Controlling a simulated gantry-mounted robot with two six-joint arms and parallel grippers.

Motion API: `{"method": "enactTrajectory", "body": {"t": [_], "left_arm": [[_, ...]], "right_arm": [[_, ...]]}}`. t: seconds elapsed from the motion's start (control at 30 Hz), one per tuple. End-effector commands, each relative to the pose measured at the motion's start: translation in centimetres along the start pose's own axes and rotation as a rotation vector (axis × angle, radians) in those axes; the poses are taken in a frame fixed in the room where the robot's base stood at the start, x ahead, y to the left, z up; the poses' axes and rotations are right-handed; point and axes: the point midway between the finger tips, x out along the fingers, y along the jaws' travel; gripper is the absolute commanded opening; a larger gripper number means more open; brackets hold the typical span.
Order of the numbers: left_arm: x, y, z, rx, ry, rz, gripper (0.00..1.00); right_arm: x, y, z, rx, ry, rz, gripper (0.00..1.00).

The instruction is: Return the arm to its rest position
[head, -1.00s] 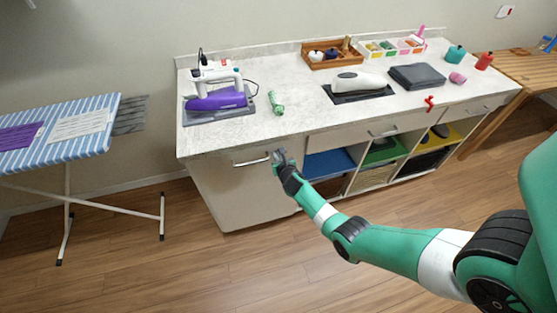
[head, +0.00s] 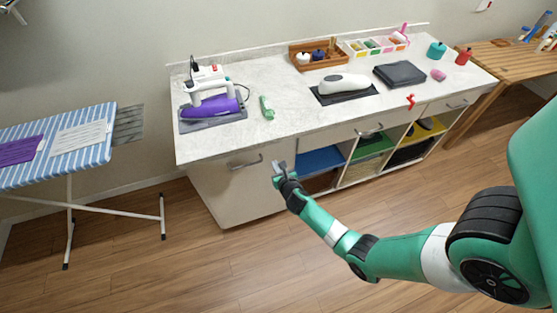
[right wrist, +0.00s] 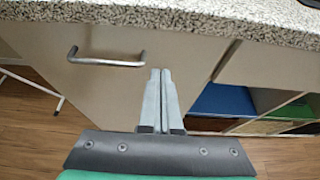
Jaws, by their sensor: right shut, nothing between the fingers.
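My right gripper (head: 279,167) is shut and empty. In the head view it is in front of the counter's cabinet, below the countertop edge and to the right of the door handle (head: 246,163). In the right wrist view its two grey fingers (right wrist: 160,75) lie together with nothing between them. That view also shows the metal handle (right wrist: 107,60) to the left of the fingertips, apart from them. My right arm (head: 400,255) reaches in from the right of the head view. My left gripper is not in view.
The countertop (head: 230,145) carries a purple and white iron (head: 212,102), a green tool (head: 266,107), a dark folded cloth (head: 400,74) and a wooden tray (head: 318,54). Open cubbies with a blue shelf (head: 320,160) lie right of the gripper. A striped ironing board (head: 60,140) stands left. Floor in front is clear.

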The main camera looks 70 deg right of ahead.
Motion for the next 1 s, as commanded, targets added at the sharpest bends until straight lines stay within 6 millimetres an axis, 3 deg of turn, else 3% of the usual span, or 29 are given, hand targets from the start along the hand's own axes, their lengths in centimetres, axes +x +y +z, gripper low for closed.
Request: {"method": "enactTrajectory", "body": {"t": [0.03, 0.2, 0.63, 0.73, 0.87, 1.0], "left_arm": [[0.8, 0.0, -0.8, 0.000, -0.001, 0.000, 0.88], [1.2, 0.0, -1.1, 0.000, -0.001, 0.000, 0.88], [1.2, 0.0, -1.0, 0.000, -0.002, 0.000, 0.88], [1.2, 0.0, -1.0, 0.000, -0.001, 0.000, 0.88], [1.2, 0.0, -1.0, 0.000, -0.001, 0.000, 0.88], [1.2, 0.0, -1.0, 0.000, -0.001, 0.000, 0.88]], "right_arm": [[-1.2, 0.0, 0.6, -0.002, 0.003, 0.001, 0.00], [-2.6, 0.0, 0.8, -0.002, 0.002, 0.000, 0.00], [-2.6, 0.1, 0.7, -0.003, 0.003, 0.001, 0.00], [-2.7, 1.6, 1.3, -0.011, -0.009, 0.030, 0.00], [-2.7, 6.7, 6.2, -0.005, -0.093, 0.114, 0.00], [-5.0, 13.9, 15.8, 0.075, -0.250, 0.249, 0.00]]}}
